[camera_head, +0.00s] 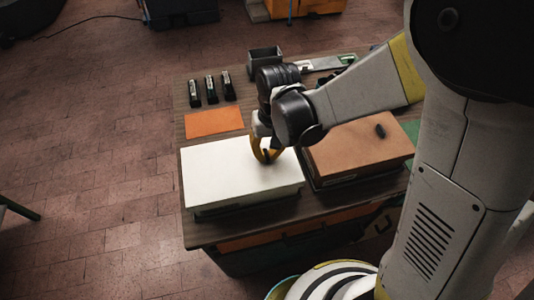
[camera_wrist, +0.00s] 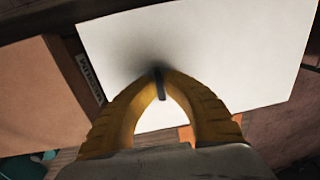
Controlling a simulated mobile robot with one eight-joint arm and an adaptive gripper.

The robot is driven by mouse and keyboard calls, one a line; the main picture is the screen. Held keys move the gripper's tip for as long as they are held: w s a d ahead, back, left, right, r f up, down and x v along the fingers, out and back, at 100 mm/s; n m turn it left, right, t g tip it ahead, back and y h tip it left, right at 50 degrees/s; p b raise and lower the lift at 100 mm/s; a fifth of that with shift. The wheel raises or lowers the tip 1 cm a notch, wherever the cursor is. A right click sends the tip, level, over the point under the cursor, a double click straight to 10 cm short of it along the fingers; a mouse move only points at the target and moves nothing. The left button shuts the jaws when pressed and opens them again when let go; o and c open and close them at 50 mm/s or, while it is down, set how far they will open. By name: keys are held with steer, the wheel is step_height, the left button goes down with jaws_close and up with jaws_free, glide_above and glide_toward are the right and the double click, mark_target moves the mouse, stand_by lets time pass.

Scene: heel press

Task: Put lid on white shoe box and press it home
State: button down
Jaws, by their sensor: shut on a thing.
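The white lid (camera_head: 225,178) lies level over the left part of the table and hides what is under it. Its white front side shows, with a dark band along its lower edge; I cannot tell whether it is fully seated on a box. My gripper (camera_head: 266,157) has its yellow fingers closed on a small dark knob on the lid, right of its middle. In the wrist view, my gripper (camera_wrist: 160,88) pinches the dark knob (camera_wrist: 161,86) between its fingertips, and the white lid (camera_wrist: 220,45) fills the view beyond.
A brown box (camera_head: 350,150) with a dark knob stands close right of the white lid. An orange sheet (camera_head: 213,123) and several dark upright items (camera_head: 210,90) lie behind. A dark open container (camera_head: 264,60) is at the back of the wooden table (camera_head: 187,222).

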steer(key=c, duration=0.9)
jaws_free()
steer(key=shift+r, duration=0.1)
steer(key=shift+r+p, duration=2.5)
steer(key=shift+r, duration=0.95)
steer(key=shift+d+b, duration=0.3)
steer(key=shift+b, duration=0.15)
steer(key=s+d+m+t+b, duration=0.1)
steer(key=s+d+t+b, duration=0.1)
steer(key=d+b, duration=0.3)
steer(key=s+d+t+b, duration=0.2)
steer(key=d+t+b, duration=0.1)
steer(key=d, duration=0.3)
steer(key=s+d+m+t+h+b, duration=0.1)
steer(key=s+d+t+b, duration=0.1)
steer(key=d+b, duration=0.4)
steer(key=shift+s+d+f+m+b, duration=0.1)
steer(key=shift+s+d+m+b, duration=0.2)
steer(key=shift+s, duration=0.3)
